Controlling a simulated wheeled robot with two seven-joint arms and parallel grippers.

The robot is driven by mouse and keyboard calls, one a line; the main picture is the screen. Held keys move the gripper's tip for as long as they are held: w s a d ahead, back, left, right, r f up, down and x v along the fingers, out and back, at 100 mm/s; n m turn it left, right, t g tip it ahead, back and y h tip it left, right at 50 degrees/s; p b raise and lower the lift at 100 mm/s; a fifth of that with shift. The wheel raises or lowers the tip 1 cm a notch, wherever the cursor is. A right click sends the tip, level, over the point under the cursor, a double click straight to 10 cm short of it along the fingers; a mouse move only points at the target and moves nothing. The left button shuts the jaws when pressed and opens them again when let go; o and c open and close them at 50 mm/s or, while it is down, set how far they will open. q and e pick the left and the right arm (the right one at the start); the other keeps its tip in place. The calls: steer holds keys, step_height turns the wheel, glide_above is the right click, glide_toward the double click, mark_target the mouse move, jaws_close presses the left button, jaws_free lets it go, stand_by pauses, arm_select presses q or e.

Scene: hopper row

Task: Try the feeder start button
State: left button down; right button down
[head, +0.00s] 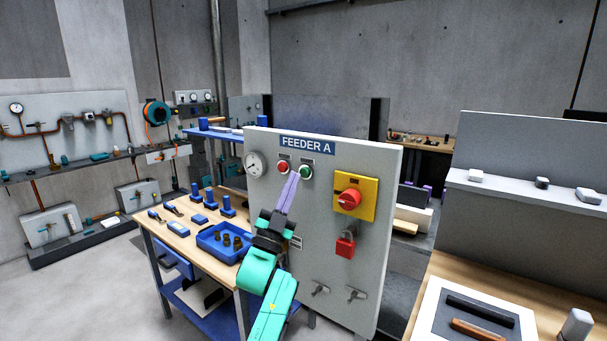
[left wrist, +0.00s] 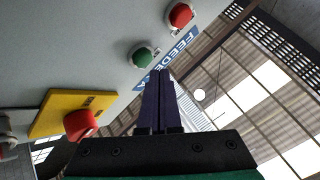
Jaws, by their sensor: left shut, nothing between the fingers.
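The grey feeder panel (head: 325,270) stands upright with a "FEEDER A" label (head: 307,145). Below the label are a red button (head: 282,167) and a green button (head: 306,171); the left wrist view also shows the green button (left wrist: 142,54) and the red button (left wrist: 180,15). My left gripper (head: 293,177) is shut and empty, its purple fingers pointing up near the green button. In the left wrist view the fingertips (left wrist: 159,73) appear beside the green button, with a small gap in the picture. I cannot tell their depth from the panel. My right gripper is out of view.
The panel also carries a gauge (head: 255,164), a yellow plate (head: 368,185) with a red rotary switch (head: 347,200), and a red padlock (head: 345,246) below it. A workbench (head: 172,237) with a blue tray (head: 207,240) is left; another bench (head: 480,268) is right.

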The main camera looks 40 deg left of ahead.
arm_select(q)
steer(key=s, duration=0.4)
steer(key=shift+s+p, duration=0.35)
stand_by(0.4)
